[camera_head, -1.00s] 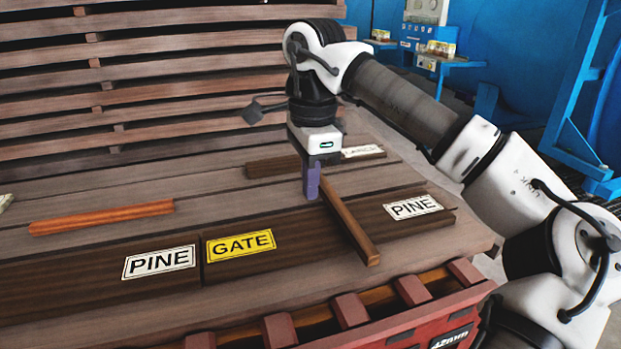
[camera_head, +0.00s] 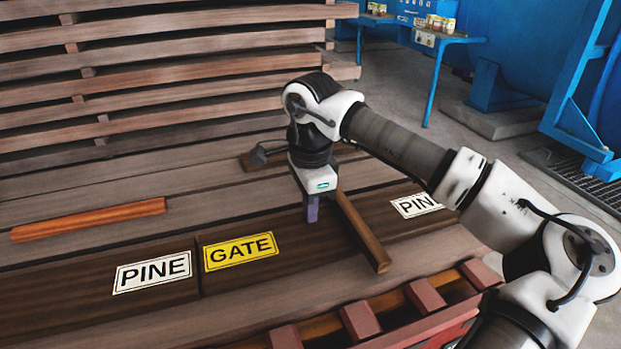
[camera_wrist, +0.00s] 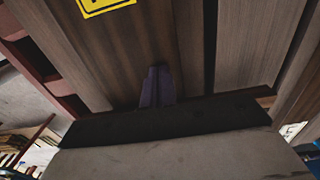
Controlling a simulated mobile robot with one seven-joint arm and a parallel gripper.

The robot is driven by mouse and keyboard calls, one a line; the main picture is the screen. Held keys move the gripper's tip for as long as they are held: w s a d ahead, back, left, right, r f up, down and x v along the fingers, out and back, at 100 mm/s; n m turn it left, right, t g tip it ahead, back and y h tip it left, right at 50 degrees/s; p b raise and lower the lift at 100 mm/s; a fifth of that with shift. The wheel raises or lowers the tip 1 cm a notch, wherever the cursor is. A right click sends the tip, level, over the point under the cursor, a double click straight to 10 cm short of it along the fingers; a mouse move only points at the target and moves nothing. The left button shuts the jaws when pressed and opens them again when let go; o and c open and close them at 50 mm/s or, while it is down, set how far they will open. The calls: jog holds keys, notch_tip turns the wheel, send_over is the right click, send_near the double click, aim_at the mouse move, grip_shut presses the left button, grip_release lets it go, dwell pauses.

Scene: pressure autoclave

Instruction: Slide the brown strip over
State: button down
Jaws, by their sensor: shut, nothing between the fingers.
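A brown strip (camera_head: 362,232) lies across the dark right-hand board, between the yellow GATE label (camera_head: 241,251) and the right PINE label (camera_head: 415,204). My gripper (camera_head: 311,218) points down with its purple fingers shut and empty. It is just left of the strip, beside its far half; I cannot tell whether they touch. An orange-brown strip (camera_head: 90,219) lies farther left on the planks. In the wrist view the shut fingers (camera_wrist: 157,84) are over dark wood, with part of the yellow label (camera_wrist: 104,5) at the top. I cannot make out the strip there.
Another PINE label (camera_head: 152,272) is on the left board. A slatted wood stack (camera_head: 150,80) rises behind. Reddish slats (camera_head: 362,322) line the front edge. My arm reaches in from the right. The board between the GATE label and my gripper is clear.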

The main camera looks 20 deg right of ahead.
aim_at(382, 201)
jog(key=shift+w+d+r+p, duration=0.15)
jog(key=shift+d+p, duration=0.3)
jog(key=shift+d, duration=1.5)
jog(key=d, duration=1.1)
jog(key=shift+w+d+b, duration=0.15)
jog(key=shift+d+b, duration=0.1)
jog(key=shift+b, duration=0.15)
